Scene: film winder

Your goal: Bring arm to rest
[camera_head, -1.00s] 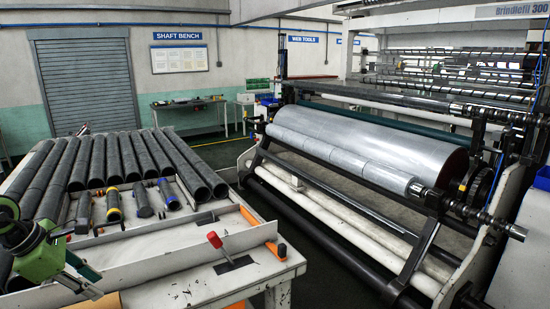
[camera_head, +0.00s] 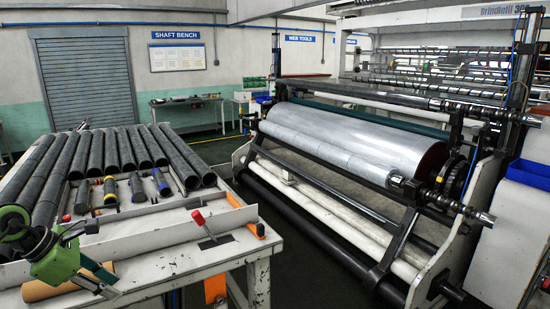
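My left gripper (camera_head: 98,252), with a green body, comes in at the lower left over the near-left part of the white bench (camera_head: 190,262). Its dark fingers look spread apart, with nothing visible between them. A brown cylinder (camera_head: 55,289) shows below the gripper, partly hidden by it; I cannot tell whether they touch. My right arm and gripper are not in view.
Long dark tubes (camera_head: 97,152) lie side by side on the bench. Several short tools and a red-handled tool (camera_head: 200,221) are nearer. The winder with its silver film roll (camera_head: 345,140) stands right. Dark floor lies between. A blue bin (camera_head: 529,174) is far right.

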